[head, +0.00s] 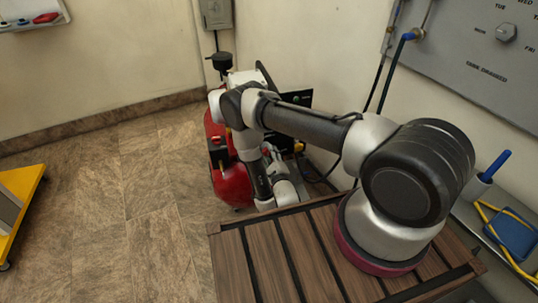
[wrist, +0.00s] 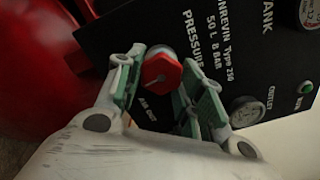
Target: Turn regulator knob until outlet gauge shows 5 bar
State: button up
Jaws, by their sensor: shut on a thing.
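The red regulator knob (wrist: 162,72) sits on the compressor's black panel (wrist: 217,62) in the wrist view. My gripper (wrist: 164,80) has its green-padded fingers on either side of the knob and is shut on it. The outlet gauge (wrist: 247,111) is on the panel to the right, partly covered by a fingertip; its reading is too small to tell. In the head view, the red compressor (head: 232,186) stands by the wall, and my arm largely hides its panel and the knob.
A second gauge (wrist: 311,12) is cut off at the upper right, and a green button or lamp (wrist: 307,87) is at the panel's right edge. A slatted wooden top (head: 240,262) lies below my arm. A yellow cart (head: 24,185) stands far left; the tiled floor (head: 130,200) between is clear.

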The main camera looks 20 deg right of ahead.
jog(key=o, duration=1)
jog(key=s, duration=1.2)
jog(key=shift+s, duration=0.1)
